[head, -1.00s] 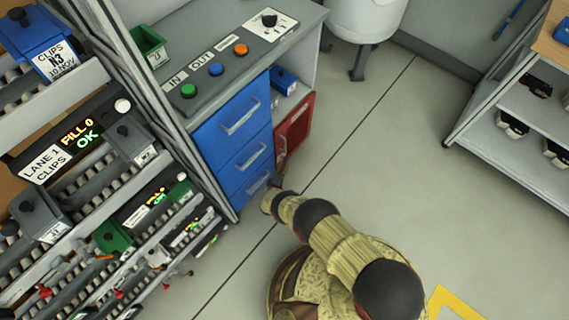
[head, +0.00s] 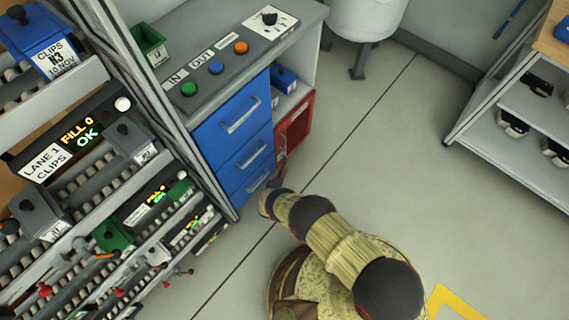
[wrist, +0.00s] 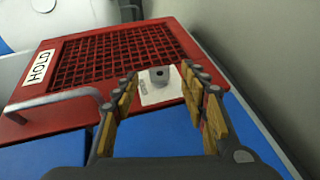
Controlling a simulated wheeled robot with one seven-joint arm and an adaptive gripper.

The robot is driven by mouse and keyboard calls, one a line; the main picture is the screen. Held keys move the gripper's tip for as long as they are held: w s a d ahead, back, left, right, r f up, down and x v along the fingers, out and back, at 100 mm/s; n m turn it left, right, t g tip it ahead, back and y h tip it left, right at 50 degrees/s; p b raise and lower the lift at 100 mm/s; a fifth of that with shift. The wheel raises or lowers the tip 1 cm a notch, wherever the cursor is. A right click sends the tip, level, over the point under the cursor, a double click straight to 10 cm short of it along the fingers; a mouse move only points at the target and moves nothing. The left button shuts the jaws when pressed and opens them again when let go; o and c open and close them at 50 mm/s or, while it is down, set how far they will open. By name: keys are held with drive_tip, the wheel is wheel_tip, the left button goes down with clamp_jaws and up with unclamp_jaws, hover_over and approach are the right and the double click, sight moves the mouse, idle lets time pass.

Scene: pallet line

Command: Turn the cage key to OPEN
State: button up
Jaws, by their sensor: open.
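The red cage door (head: 295,128) is on the right end of the blue drawer cabinet in the head view. The cage key (wrist: 159,76) is a grey round knob on a white plate (wrist: 148,94) at the cage's edge. My gripper (wrist: 158,80) is open, its wooden-faced fingers on either side of the key in the picture. I cannot tell whether they touch it. In the head view my gripper (head: 281,172) is small, beside the cage's lower edge.
A metal bar handle (wrist: 60,100) crosses left of the key. Blue drawers (head: 232,130) stand left of the cage, and a blue box (head: 284,79) sits on a shelf above it. The clip racks are at the left. The floor (head: 370,150) to the right is clear.

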drive_tip(key=v, duration=0.9)
drive_tip(key=shift+s, duration=0.15)
drive_tip(key=shift+c, duration=0.3)
